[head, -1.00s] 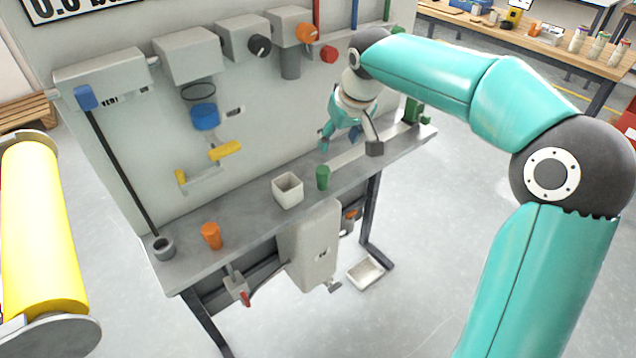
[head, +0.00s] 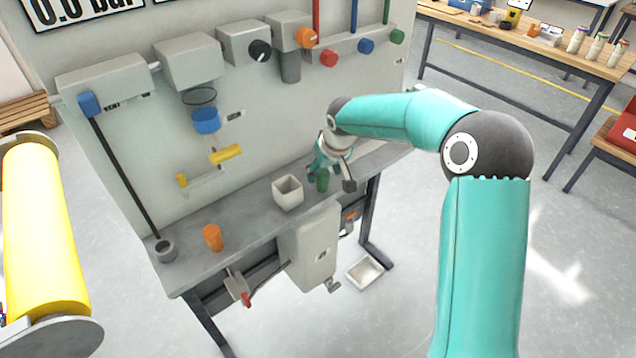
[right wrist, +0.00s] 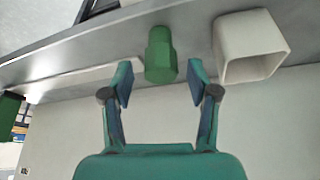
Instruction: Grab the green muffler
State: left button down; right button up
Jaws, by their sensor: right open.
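The green muffler (head: 322,180) is a small green cylinder standing on the grey bench shelf (head: 240,222). It stands just right of a white square cup (head: 288,192). My right gripper (head: 328,178) is open and low at the shelf, close to the muffler. In the right wrist view the muffler (right wrist: 161,56) is centred between the open fingertips (right wrist: 161,82), its near end about level with them. A gap shows on both sides. The left gripper is not seen.
The white cup (right wrist: 250,48) is close beside one finger in the right wrist view. An orange cylinder (head: 212,237) and a grey ring holder (head: 165,249) stand further left on the shelf. The upright panel (head: 290,125) with valves and knobs rises behind.

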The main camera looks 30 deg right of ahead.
jog(key=shift+x, duration=1.15)
grip_shut()
jog(key=shift+r, duration=0.15)
